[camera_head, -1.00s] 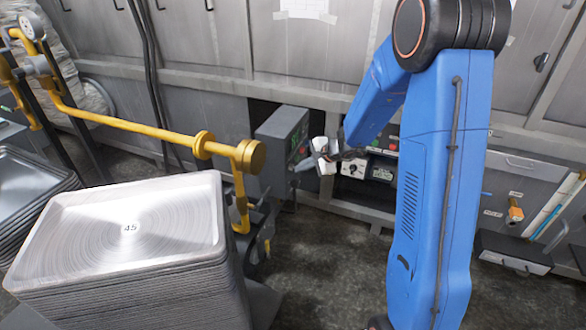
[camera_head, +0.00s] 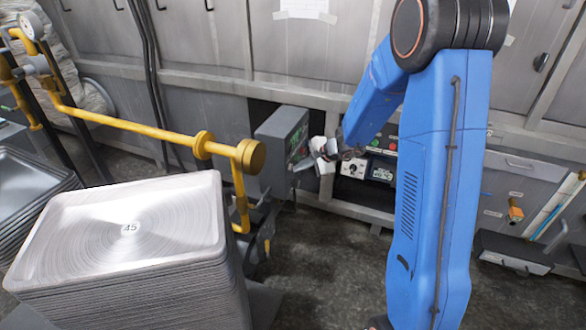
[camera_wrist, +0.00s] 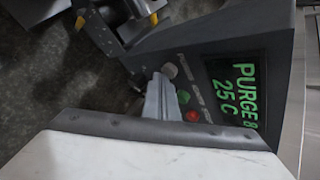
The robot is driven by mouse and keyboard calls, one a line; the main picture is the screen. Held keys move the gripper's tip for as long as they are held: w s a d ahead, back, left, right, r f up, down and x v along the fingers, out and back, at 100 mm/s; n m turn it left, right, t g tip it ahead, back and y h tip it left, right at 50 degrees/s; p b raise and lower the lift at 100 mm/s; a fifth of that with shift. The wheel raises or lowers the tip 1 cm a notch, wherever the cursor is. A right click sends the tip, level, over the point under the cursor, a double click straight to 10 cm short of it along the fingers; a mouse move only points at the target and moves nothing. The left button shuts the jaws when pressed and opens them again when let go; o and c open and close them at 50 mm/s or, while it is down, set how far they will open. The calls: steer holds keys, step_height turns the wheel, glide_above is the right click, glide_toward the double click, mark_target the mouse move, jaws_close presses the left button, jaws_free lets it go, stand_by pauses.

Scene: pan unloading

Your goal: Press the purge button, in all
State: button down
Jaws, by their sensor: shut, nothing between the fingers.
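A dark grey control box (camera_head: 280,138) stands at the middle of the head view. In the wrist view its panel has a green-lit display (camera_wrist: 238,88) reading "PURGE 8" and "25 C". Beside the display are a pale grey button (camera_wrist: 170,71), a green button (camera_wrist: 183,97) and a red button (camera_wrist: 192,116). Their small labels are not readable, so I cannot tell which is the purge button. My gripper (camera_wrist: 159,78) is shut and empty, its tips close to the pale grey button. I cannot tell whether they touch it. My gripper (camera_head: 295,166) also shows at the box's panel side in the head view.
A yellow pipe (camera_head: 130,128) runs left of the box and ends in a round cap. A stack of metal trays (camera_head: 125,225) stands at front left. Panels with gauges and knobs (camera_head: 368,168) are behind my arm. Dark floor is open below the box.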

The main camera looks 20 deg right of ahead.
steer(key=shift+s+d, duration=0.5)
steer(key=shift+d, duration=0.2)
steer(key=shift+s+d, duration=0.8)
steer(key=shift+d, duration=0.2)
steer(key=shift+s+d, duration=0.75)
steer(key=shift+d, duration=0.25)
steer(key=s+a+r+n+g, duration=0.1)
steer(key=s+a+r+n, duration=0.3)
steer(key=s+r, duration=0.4)
steer(key=s+a+r+n+g, duration=0.1)
steer(key=s+a+r+n, duration=0.4)
steer(key=s, duration=0.5)
steer(key=s+d+r+n+h, duration=0.3)
steer(key=s+d, duration=0.1)
steer(key=s, duration=0.6)
steer(key=s+d+r+n+h, duration=0.3)
steer(key=s+d, duration=0.1)
steer(key=s, duration=0.7)
steer(key=shift+r, duration=0.2)
